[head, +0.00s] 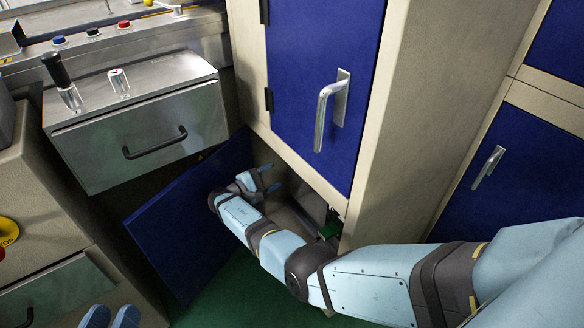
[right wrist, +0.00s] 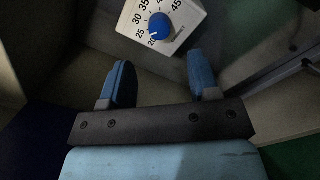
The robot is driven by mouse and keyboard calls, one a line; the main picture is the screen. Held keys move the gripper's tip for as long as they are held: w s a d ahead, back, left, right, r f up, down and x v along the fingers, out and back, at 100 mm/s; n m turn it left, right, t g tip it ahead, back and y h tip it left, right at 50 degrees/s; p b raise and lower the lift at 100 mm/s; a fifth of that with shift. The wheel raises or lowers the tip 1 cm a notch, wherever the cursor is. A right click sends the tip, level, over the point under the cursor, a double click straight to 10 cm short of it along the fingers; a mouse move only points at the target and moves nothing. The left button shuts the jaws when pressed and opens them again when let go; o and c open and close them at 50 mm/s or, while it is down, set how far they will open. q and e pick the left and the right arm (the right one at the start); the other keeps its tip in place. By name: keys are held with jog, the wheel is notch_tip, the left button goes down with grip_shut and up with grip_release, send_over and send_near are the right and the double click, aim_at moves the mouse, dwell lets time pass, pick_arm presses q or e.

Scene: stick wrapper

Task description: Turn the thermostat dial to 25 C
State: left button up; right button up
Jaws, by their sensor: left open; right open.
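The thermostat dial is a blue knob (right wrist: 160,25) on a white plate (right wrist: 184,42) with printed numbers, at the top of the right wrist view. Its white pointer mark is at the lower left, close to the 20. The dial is hidden in the head view. My right gripper (right wrist: 160,58) is open, its two blue fingers spread apart, with the knob beyond the fingertips and roughly centred between them. In the head view, my right gripper (head: 267,178) reaches into the low cabinet opening. My left gripper (head: 111,316) is open and empty at the bottom left.
The low cabinet's blue door (head: 185,225) stands open beside my right arm. Above is a closed blue door (head: 325,85) with a metal handle (head: 330,105). A metal drawer unit (head: 150,135) stands at the left.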

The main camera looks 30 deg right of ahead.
jog(key=d, duration=0.7)
jog(key=shift+w+b, duration=0.2)
jog(key=shift+b, duration=0.2)
jog(key=shift+d, duration=0.1)
jog(key=c, duration=0.9)
jog(key=shift+n+p, duration=0.35)
jog(key=shift+n, duration=0.45)
jog(key=o, duration=0.9)
